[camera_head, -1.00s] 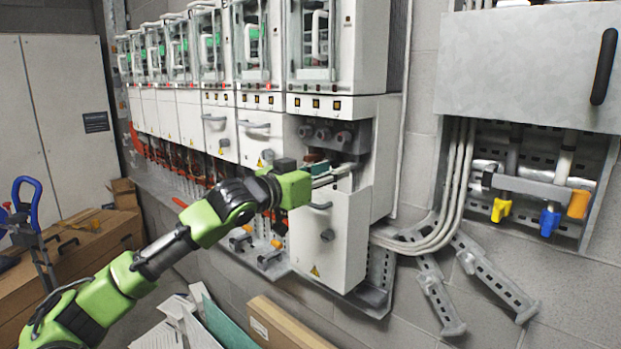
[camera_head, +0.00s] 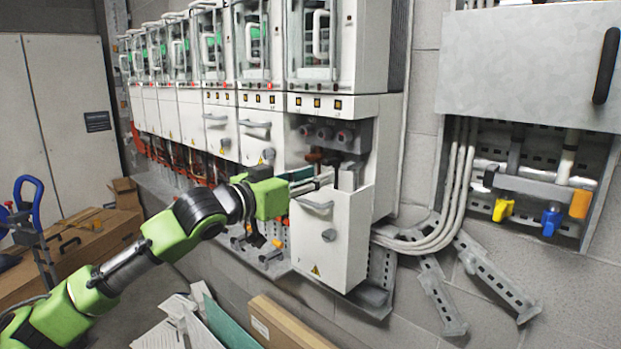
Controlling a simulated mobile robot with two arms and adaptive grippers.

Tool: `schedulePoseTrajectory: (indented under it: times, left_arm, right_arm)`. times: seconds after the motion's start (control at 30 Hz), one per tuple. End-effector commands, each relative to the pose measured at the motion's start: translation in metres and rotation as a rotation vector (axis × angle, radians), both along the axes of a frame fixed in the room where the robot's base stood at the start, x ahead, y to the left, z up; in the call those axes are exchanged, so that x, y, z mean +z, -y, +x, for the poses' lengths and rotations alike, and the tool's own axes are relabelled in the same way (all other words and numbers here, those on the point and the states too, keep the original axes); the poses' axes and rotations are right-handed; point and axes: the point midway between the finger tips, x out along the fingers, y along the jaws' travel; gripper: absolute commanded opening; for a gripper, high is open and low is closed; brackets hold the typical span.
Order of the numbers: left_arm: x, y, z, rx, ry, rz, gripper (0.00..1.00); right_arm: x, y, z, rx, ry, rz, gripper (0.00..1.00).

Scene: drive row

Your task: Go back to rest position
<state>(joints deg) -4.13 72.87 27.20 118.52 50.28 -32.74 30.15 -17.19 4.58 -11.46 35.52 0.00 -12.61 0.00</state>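My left arm, green and black, comes in from the lower left. Its gripper (camera_head: 322,180) points right, at the opening of the nearest drive unit, just above the top edge of its lower white door (camera_head: 331,240). The door has a grey handle and a yellow warning sign. The fingertips are small and partly hidden by the door's edge and the unit, so I cannot tell whether they are open or shut, or whether they hold anything. My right gripper is not in view.
A row of white drive units (camera_head: 250,135) lines the wall. A grey cabinet (camera_head: 530,60) hangs at the right above pipes with yellow, blue and orange handles. Cardboard boxes (camera_head: 85,235) and a blue-handled cart (camera_head: 30,210) stand at the left. Panels lie on the floor below.

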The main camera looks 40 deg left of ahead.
Motion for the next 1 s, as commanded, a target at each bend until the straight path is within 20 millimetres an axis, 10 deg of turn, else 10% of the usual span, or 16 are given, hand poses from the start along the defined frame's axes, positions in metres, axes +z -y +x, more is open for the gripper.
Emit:
schedulePoseTrajectory:
  times: [0.8,1.0]
  left_arm:
    - [-0.003,-0.002,-0.006,0.003,-0.005,0.001,0.32]
    - [-0.077,-0.002,-0.007,0.034,-0.124,0.017,0.32]
  right_arm:
    - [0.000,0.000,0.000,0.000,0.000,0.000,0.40]
    - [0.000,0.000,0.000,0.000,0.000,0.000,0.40]
